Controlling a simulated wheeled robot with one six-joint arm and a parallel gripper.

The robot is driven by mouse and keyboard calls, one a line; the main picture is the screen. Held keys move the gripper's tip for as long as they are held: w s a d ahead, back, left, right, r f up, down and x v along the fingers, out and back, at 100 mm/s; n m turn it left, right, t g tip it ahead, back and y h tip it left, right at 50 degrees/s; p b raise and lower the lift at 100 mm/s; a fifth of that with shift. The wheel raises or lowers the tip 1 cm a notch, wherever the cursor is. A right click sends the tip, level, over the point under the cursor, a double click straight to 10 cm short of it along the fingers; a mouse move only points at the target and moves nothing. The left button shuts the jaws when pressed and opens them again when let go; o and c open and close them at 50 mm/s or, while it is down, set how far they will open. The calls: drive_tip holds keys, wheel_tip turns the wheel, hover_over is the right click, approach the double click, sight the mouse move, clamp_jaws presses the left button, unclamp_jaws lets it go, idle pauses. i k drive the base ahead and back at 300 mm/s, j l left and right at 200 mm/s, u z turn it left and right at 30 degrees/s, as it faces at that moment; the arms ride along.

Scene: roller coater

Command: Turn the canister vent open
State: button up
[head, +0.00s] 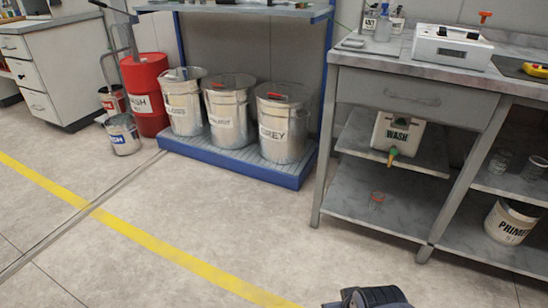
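A dark grey part of my arm shows at the bottom edge of the head view, well below and apart from the canister. My gripper's fingers are not in view.
A bench leg (328,150) stands left of the canister, and a PRIMER bucket (511,222) is at right. Large drums stand on a blue platform (236,164). The floor (270,235) before the bench is clear.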

sight(401, 122)
drive_tip(key=k+j, duration=0.1)
drive_tip(key=i+j+z, duration=0.1)
drive_tip(key=i, duration=0.3)
drive_tip(key=i+j+z, duration=0.1)
drive_tip(key=i, duration=0.35)
drive_tip(key=i+j+z, duration=0.1)
drive_tip(key=i+j, duration=0.15)
drive_tip(key=i, duration=0.15)
drive_tip(key=i+j+z, duration=0.1)
drive_tip(key=i, duration=0.3)
drive_tip(key=j, duration=0.1)
